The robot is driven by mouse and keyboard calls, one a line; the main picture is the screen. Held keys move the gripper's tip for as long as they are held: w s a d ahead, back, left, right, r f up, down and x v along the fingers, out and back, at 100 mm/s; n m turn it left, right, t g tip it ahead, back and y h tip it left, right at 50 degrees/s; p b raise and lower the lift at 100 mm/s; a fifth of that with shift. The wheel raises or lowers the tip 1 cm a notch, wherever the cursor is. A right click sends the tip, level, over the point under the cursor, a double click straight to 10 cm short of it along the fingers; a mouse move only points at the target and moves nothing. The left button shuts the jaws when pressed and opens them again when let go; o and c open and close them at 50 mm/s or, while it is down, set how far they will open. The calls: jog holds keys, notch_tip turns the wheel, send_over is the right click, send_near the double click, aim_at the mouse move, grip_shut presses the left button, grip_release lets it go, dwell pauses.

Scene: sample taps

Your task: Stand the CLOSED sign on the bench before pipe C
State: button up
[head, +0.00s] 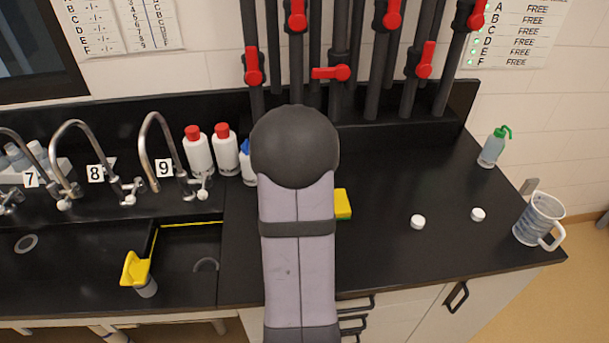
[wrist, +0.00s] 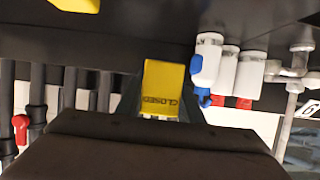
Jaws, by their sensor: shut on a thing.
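The yellow CLOSED sign (wrist: 163,80) is between the fingers of my gripper (wrist: 162,98) in the wrist view. Its lettering appears upside down there. My gripper is shut on it. In the head view my arm hides both the gripper and the sign. Dark pipes with red handles rise behind the bench (head: 385,225); one handle (head: 331,73) lies level, and the others in view are upright or tilted. I cannot read any letter on the pipes, so I cannot tell which is pipe C.
White bottles (head: 198,151) with red caps and a blue-capped one stand left of my arm. A yellow-green sponge (head: 342,204) lies just right of it. Two white caps (head: 418,222), a wash bottle (head: 492,147) and a mug (head: 539,220) are farther right. A sink lies left.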

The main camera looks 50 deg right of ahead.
jog(key=f, duration=0.2)
jog(key=s+f, duration=0.1)
jog(key=f, duration=0.1)
jog(key=shift+s+d+f, duration=0.1)
jog(key=shift+f, duration=0.15)
jog(key=shift+m+g+h, duration=0.7)
jog(key=shift+m+g, duration=0.1)
jog(key=shift+m, duration=0.1)
jog(key=d, duration=0.4)
jog(key=w+d+f, duration=0.1)
jog(key=d, duration=0.1)
jog(key=shift+b, duration=0.4)
jog(key=s+d+r+m+g+h, duration=0.25)
jog(key=d+m+g, duration=0.2)
jog(key=d, duration=0.65)
notch_tip(320, 180, up, 3)
jog(key=m+g, duration=0.3)
jog(key=g, duration=0.1)
send_over(347, 171)
jog(key=shift+r, duration=0.2)
jog(key=shift+t, duration=0.25)
jog(key=shift+f+p, duration=0.6)
jog(key=shift+f, duration=4.4)
jog(key=shift+f, duration=0.1)
